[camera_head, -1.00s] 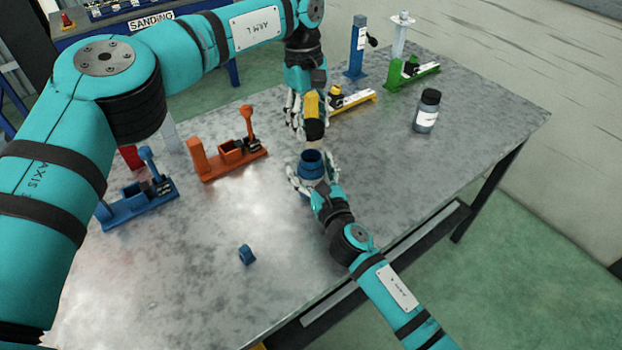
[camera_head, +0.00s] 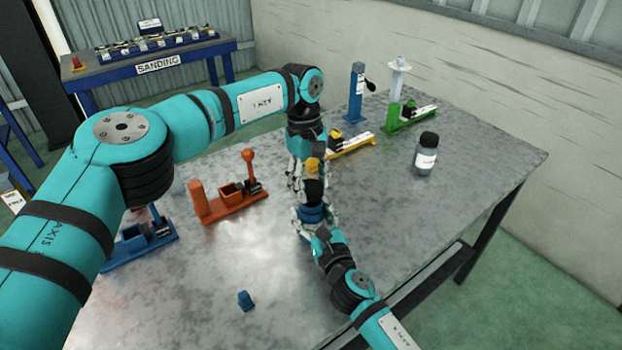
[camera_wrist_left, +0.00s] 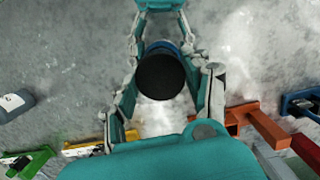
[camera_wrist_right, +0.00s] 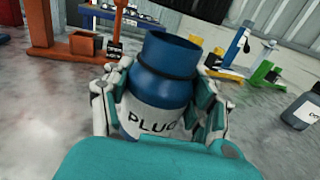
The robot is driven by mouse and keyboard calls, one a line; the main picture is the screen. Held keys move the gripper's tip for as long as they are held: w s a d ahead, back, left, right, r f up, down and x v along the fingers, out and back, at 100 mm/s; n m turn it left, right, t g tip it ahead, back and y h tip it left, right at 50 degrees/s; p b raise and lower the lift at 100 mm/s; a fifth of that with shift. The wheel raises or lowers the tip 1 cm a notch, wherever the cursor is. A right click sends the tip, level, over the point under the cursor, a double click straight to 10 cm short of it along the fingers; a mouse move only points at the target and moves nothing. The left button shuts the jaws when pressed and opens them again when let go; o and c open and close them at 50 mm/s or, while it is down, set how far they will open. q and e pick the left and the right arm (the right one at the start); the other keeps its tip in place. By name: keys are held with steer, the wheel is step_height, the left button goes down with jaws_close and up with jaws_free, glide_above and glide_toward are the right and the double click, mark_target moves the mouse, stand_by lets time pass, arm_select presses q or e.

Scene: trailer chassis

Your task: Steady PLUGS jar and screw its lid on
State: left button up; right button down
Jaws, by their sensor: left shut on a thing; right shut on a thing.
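The blue PLUGS jar (camera_wrist_right: 165,80) stands upright, slightly tilted in the right wrist view, with its white label facing that camera. My right gripper (camera_head: 313,228) is shut around the jar's body from the near side. My left gripper (camera_head: 306,185) points down from above, shut on a round black lid (camera_wrist_left: 161,74). In the head view the lid (camera_head: 314,189) is just above the jar (camera_head: 312,213). In the left wrist view a thin blue edge shows behind the lid.
A grey bottle with a black cap (camera_head: 425,157) stands to the right. Orange (camera_head: 225,205), blue (camera_head: 140,240), yellow (camera_head: 350,146) and green (camera_head: 410,118) fixtures stand around the table (camera_head: 400,210). A small blue piece (camera_head: 245,300) lies near the front, with clear tabletop around it.

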mark_target(311, 218)
arm_select(q)
steer(key=shift+f, duration=0.3)
steer(key=shift+f, duration=0.8)
steer(key=shift+f, duration=0.55)
stand_by(0.3)
steer(key=m, duration=0.5)
steer(key=shift+d+m+y, duration=0.1)
steer(key=shift+m+y, duration=0.2)
steer(key=shift+y, duration=0.1)
steer(key=m, duration=0.4)
steer(key=shift+m+y, duration=0.3)
steer(key=o, duration=0.8)
steer(key=shift+c, duration=0.2)
